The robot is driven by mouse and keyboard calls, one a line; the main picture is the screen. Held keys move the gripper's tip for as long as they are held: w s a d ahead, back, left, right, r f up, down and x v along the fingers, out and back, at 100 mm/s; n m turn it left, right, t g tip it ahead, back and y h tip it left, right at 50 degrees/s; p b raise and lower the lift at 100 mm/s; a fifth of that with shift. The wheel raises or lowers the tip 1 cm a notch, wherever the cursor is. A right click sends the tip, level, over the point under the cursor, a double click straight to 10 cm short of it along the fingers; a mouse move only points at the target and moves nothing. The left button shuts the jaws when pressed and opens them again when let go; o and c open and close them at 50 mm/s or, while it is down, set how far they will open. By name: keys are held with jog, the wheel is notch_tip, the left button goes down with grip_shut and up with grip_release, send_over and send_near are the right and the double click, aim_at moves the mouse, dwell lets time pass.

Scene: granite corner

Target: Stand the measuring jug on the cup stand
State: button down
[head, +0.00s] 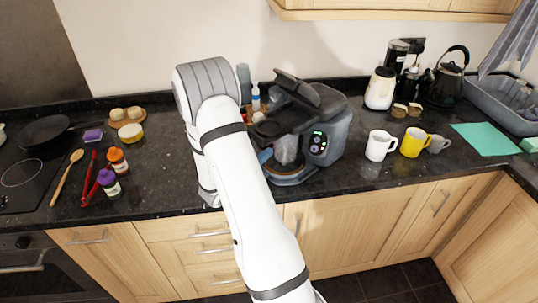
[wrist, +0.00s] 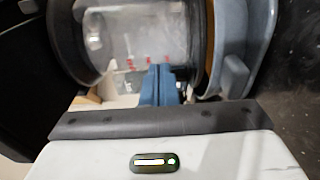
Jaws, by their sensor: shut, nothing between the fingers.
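The clear measuring jug (wrist: 140,40) with red marks fills the upper middle of the wrist view, lying sideways in that turned picture. In the head view the jug (head: 287,150) is upright in the front bay of the dark coffee machine. Its base is at the grey cup stand (head: 292,176), which also shows in the wrist view (wrist: 234,75), right beside the jug's base end. My gripper (wrist: 161,82) has its blue fingers together, just in front of the jug's side; whether they touch it I cannot tell. My arm hides most of the gripper in the head view.
The coffee machine (head: 325,120) stands against the wall. Right of it are a white mug (head: 378,146), a yellow mug (head: 412,142), a grey cup (head: 437,144) and a kettle (head: 449,80). Counter between is partly clear.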

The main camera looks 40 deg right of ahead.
jog(key=a+b, duration=0.1)
jog(key=w+a+b, duration=0.1)
jog(key=a, duration=0.1)
jog(key=w+a+b, duration=0.1)
jog(key=shift+w+a+f, duration=0.15)
jog(key=shift+a+f, duration=0.1)
jog(key=shift+a, duration=0.05)
jog(key=a, duration=0.2)
jog(key=s+a+b, duration=0.1)
jog(key=a, duration=0.2)
jog(key=s+a+b, duration=0.1)
jog(key=a, duration=0.2)
jog(key=shift+a+r, duration=0.25)
jog(key=s+r+m+g+y, duration=0.2)
jog(key=s+g+y, duration=0.1)
jog(key=s, duration=0.4)
jog(key=s+r+m+g+y, duration=0.1)
jog(key=s+r+g+y, duration=0.25)
jog(key=s, duration=0.25)
jog(key=s+a+r+t+y, duration=0.2)
jog(key=s+a+t+y, duration=0.1)
jog(key=a+y, duration=0.2)
jog(key=s+a+r+t+y, duration=0.2)
jog(key=s+a+t+y, duration=0.1)
jog(key=a+y, duration=0.3)
jog(key=shift+s+a+n, duration=0.35)
jog(key=shift+a+n, duration=0.05)
jog(key=shift+a, duration=0.7)
